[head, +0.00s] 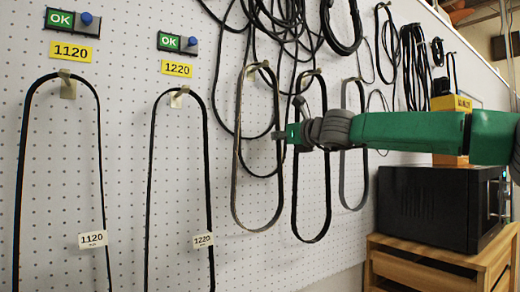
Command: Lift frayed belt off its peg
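Several belt loops hang from pegs on a white pegboard. The third loop from the left (237,165) has brownish, worn-looking edges and looks like the frayed belt; it hangs on its peg (252,72). My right gripper (279,135) reaches in from the right at the height of this loop's upper half. Its tip is at or just in front of the loop's right strand; I cannot tell whether they touch. The fingers are too small to show open or shut. My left gripper is out of view.
A black belt (328,200) and a grey belt (342,180) hang to the right, partly behind my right arm. Belts tagged 1120 (22,160) and 1220 (151,175) hang left. A black microwave (425,208) stands on a wooden cabinet (420,268) at right.

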